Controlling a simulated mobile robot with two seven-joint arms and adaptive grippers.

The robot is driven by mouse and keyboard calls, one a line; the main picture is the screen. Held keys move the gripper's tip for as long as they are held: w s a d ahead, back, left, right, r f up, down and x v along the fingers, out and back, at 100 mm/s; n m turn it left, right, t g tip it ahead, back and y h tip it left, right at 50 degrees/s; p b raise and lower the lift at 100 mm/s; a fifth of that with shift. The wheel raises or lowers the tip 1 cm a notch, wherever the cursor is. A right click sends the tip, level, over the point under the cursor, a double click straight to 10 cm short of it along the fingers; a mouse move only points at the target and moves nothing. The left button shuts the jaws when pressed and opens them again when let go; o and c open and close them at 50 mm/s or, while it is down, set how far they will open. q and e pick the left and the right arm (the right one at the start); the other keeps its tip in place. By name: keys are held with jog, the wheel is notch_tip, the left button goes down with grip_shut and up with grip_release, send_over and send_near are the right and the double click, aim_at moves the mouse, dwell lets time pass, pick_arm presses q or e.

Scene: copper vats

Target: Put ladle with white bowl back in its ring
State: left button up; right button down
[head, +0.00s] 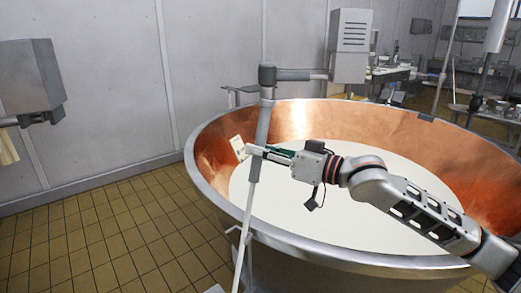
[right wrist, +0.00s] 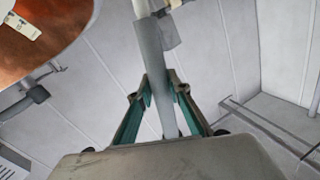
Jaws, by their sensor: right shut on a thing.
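My right gripper (head: 254,151) reaches in from the right over the copper vat and is shut on a long grey shaft (head: 264,115), which I take for the ladle's handle. In the right wrist view my gripper's teal-padded fingers (right wrist: 160,95) close on both sides of this grey shaft (right wrist: 153,55). The shaft leans slightly, and a thin white rod (head: 243,235) runs on below it in front of the vat's rim. I cannot make out the white bowl or the ring. My left gripper is out of view.
The copper vat (head: 350,120) is wide and holds white liquid (head: 310,215). A small pale plate (head: 238,148) shows against its copper wall. A horizontal grey tube (head: 295,75) meets the top of the shaft in the picture. The tiled floor (head: 110,235) at left is clear.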

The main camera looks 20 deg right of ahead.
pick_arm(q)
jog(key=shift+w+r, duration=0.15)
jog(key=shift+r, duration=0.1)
pick_arm(e)
jog(key=shift+r, duration=0.15)
pick_arm(q)
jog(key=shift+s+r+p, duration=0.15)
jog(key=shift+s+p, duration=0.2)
jog(key=shift+p, duration=0.2)
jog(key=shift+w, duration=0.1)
pick_arm(e)
jog(key=c, duration=1.8)
grip_release()
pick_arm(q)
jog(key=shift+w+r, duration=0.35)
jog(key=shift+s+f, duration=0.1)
pick_arm(e)
jog(key=shift+s+d, duration=0.3)
jog(key=shift+s, duration=0.05)
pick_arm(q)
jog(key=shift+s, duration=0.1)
pick_arm(e)
jog(key=shift+v, duration=5.55)
